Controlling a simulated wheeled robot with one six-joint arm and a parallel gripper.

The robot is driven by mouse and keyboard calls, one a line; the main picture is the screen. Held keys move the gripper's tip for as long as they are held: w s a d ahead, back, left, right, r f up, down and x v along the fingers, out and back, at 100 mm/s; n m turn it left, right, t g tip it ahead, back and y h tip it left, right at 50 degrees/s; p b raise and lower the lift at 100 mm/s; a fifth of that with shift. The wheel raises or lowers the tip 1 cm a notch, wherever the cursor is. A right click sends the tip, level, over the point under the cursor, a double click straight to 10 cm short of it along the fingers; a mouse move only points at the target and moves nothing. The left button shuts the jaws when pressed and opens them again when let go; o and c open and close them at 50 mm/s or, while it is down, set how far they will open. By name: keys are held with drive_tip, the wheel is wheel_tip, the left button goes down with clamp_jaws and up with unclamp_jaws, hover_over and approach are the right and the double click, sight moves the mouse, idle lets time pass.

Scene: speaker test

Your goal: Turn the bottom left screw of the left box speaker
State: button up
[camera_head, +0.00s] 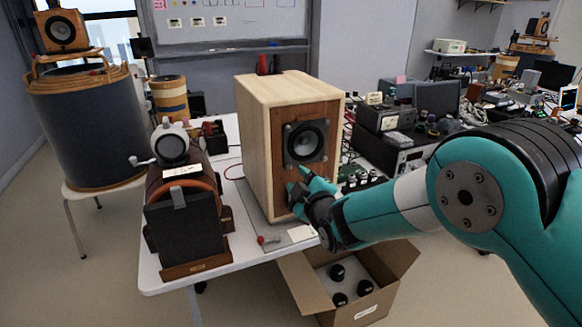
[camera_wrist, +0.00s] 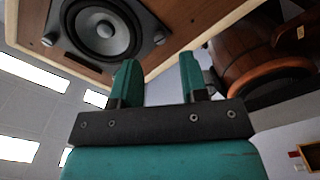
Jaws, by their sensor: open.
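A large box speaker (camera_head: 262,150) with pale wood sides and a brown front stands on the white table. Its round grey driver (camera_head: 306,145) sits in a dark square frame. In the wrist view the driver (camera_wrist: 103,30) is at the upper left, with a small round screw (camera_wrist: 158,38) at one frame corner. My gripper (camera_head: 302,183) is in front of the speaker's lower front, below the driver. In the wrist view my gripper (camera_wrist: 158,68) is open, with nothing between its fingers. I cannot tell whether it touches the speaker.
A brown barrel-shaped device (camera_head: 185,200) stands left of the speaker; it also shows in the wrist view (camera_wrist: 245,50). An open cardboard box (camera_head: 390,262) is below the table edge. A smaller speaker (camera_head: 62,31) sits at the upper left. Electronics (camera_head: 390,150) crowd the right.

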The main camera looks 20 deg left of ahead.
sight(289, 167)
drive_tip(key=shift+x, duration=2.75)
clamp_jaws()
